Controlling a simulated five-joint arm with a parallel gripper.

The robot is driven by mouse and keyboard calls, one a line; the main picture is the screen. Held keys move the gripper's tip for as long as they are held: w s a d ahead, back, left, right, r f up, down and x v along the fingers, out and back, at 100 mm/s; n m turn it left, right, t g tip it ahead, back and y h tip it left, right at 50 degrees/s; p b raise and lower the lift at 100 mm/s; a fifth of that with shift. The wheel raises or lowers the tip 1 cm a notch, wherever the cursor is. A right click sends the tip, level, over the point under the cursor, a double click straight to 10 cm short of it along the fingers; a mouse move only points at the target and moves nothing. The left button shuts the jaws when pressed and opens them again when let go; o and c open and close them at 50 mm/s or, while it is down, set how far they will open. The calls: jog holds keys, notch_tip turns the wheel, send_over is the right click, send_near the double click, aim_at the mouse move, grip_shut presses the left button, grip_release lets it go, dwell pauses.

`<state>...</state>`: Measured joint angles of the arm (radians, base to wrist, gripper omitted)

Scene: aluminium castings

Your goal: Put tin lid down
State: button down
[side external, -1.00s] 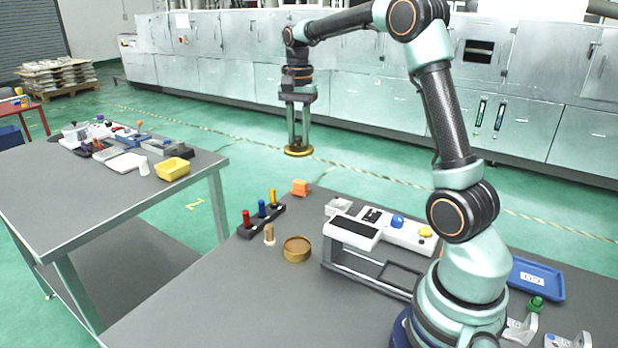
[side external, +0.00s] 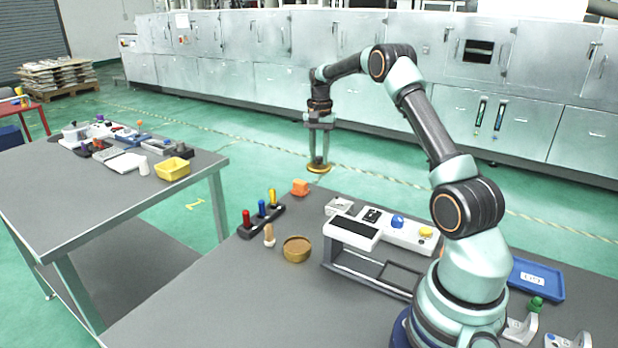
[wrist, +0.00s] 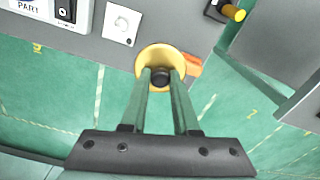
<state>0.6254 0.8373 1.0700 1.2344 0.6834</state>
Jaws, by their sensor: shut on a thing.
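My gripper (side external: 319,160) is shut on the tin lid (side external: 319,169), a round gold disc. In the side view the lid hangs level below the fingers, in the air around the table's far edge. In the wrist view the gripper (wrist: 162,78) closes on a dark knob at the middle of the gold lid (wrist: 150,53). The round gold tin (side external: 297,250) stands on the table, open at the top with a brown inside, apart from the lid.
An orange block (side external: 300,187) sits near the far edge. A white control panel (side external: 410,233) is to the right. The front left tabletop is clear.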

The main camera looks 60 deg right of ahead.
aim_at(318, 201)
notch_tip(318, 201, down, 12)
jog(key=shift+r, duration=0.1)
dwell(0.4)
jog(key=c, duration=0.7)
grip_release()
jog(key=shift+o, duration=0.2)
